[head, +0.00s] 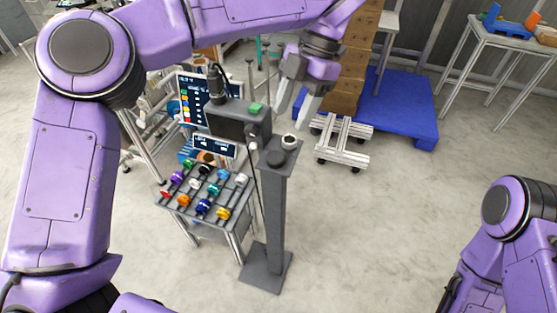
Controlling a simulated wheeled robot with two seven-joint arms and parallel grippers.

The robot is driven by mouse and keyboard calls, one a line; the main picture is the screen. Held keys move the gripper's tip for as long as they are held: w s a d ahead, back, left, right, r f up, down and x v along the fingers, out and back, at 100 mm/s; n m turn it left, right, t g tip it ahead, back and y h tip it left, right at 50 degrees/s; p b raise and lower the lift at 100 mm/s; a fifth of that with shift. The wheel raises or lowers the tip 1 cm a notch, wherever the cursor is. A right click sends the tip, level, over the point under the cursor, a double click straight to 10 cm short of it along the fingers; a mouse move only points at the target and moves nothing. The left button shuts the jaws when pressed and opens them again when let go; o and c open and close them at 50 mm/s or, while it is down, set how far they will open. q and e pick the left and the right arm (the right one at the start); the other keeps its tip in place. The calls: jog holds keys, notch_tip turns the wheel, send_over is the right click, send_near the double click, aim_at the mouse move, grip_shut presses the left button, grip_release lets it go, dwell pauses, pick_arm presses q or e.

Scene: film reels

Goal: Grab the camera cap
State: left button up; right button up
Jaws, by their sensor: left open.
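A grey post (273,215) with a flat top stands at the middle of the head view. On its top is a small round piece with a pale rim and dark centre (289,141), and a dark round disc (276,158) lies in front of it. I cannot tell for sure which is the camera cap. My left gripper (293,108) hangs above and just behind the post top, fingers pointing down, open, with nothing visible between them. It appears apart from both round pieces. My right arm shows at the lower right, but its gripper is not visible.
A wheeled frame (342,142), brown boxes (355,60) and a blue pallet (408,105) are behind. Floor right of the post is clear.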

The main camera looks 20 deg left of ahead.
aim_at(274, 157)
pick_arm(q)
jog(key=x, duration=0.9)
jog(key=shift+w+a+f, duration=0.1)
jog(key=shift+a+f, duration=0.15)
jog(key=shift+f, duration=0.1)
jog(key=shift+a+f, duration=0.15)
jog(key=shift+f, duration=0.3)
jog(key=c, duration=0.8)
